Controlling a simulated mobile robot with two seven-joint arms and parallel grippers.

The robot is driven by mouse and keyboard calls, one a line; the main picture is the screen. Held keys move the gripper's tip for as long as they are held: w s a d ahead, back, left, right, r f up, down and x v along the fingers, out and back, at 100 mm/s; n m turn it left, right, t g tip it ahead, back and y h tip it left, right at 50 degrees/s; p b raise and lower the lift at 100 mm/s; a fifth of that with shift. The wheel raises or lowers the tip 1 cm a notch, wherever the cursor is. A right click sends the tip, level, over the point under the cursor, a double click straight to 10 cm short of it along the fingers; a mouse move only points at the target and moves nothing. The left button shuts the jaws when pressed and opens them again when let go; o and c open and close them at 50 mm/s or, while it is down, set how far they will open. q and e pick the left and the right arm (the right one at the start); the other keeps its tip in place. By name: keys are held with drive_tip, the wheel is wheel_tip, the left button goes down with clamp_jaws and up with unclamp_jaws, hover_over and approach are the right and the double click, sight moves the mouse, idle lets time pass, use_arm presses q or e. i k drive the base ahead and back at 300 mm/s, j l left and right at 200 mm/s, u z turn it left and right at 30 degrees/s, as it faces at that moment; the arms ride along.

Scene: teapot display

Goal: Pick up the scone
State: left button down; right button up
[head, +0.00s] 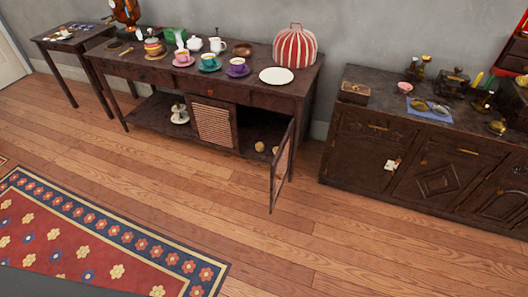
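Two small tan, rounded lumps that look like scones sit inside the open right part of the cupboard under the long dark table. The left one (260,147) and the right one (275,150) are close together and apart. They are small in the head view, so I cannot be sure what they are. The cupboard's right door (282,168) stands swung open toward the room. Neither of my grippers is in view.
The long table (256,89) holds teacups, a white plate (276,76) and a striped tea cosy (295,46). A dark sideboard (350,125) stands to the right. The wooden floor (225,205) before the cupboard is clear; a patterned rug (90,245) lies lower left.

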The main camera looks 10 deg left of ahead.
sight(260, 146)
drive_tip(key=i+l, duration=0.75)
drive_tip(key=i, duration=0.3)
drive_tip(key=i+l, duration=0.4)
drive_tip(key=i+j+u, duration=0.05)
drive_tip(key=i, duration=0.05)
